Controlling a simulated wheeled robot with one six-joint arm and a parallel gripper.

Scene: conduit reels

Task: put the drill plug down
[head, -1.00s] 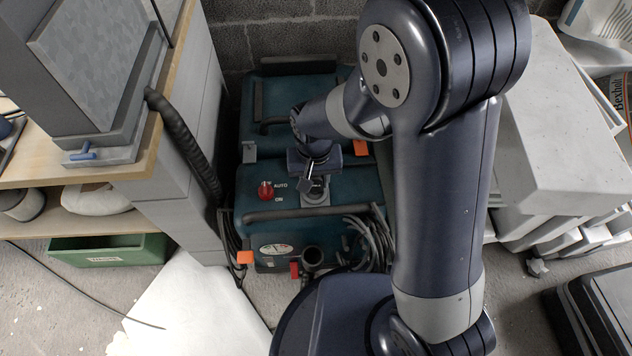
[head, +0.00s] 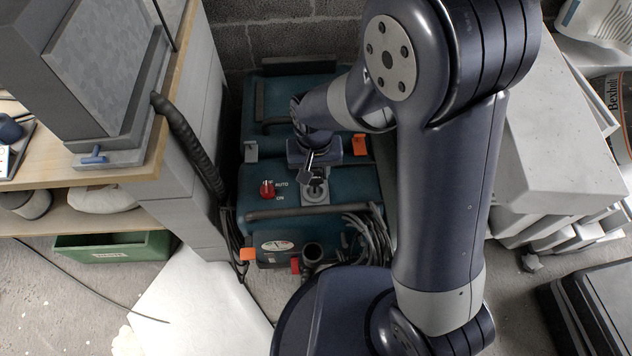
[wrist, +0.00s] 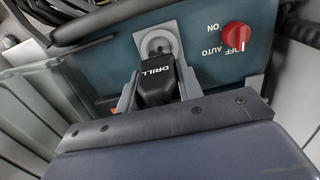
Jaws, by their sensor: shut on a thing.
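The black drill plug (wrist: 155,84), lettered DRILL, is between the two grey fingers of my gripper (wrist: 157,92), which is shut on it. In the wrist view the plug's far end is just in front of the round grey socket (wrist: 159,45), whose face shows open beyond it. In the head view my gripper (head: 310,166) is above the blue-green machine (head: 345,187), and the socket (head: 316,190) shows just below it. The plug looks out of the socket; the exact gap is hard to tell.
A red OFF/AUTO/ON knob (head: 267,189) is left of the socket. A dark hose (head: 190,145) and coiled cables (head: 368,228) hang close by. A workbench (head: 150,150) stands left, pale blocks (head: 560,150) right. A white sheet (head: 205,305) lies on the floor.

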